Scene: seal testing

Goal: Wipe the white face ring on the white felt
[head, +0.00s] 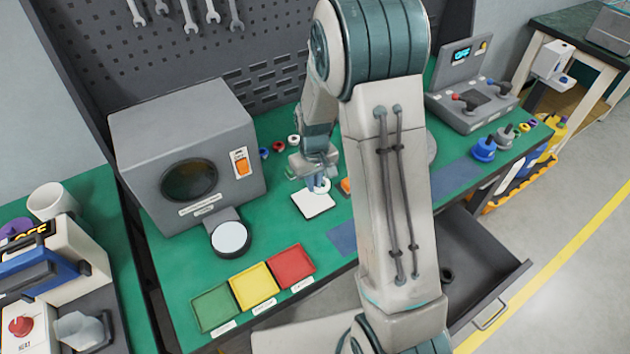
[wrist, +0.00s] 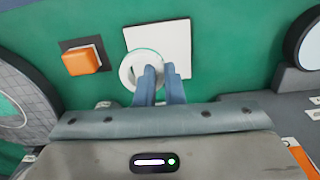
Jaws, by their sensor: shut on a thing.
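The white face ring (wrist: 128,72) is in my gripper (wrist: 160,72), whose blue fingers are closed on its wall in the wrist view. The ring is over the left part of the square white felt (wrist: 177,45); I cannot tell whether it touches the felt. In the head view the felt (head: 314,206) lies on the green bench, with the ring (head: 321,185) at its back edge and my gripper (head: 316,178) above it. The fingers hide part of the ring.
An orange block on a dark pad (wrist: 82,61) lies left of the felt in the wrist view. In the head view, green (head: 213,306), yellow (head: 254,286) and red trays (head: 291,265) sit in front. A round white plate (head: 230,238) and grey machine (head: 185,150) stand left.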

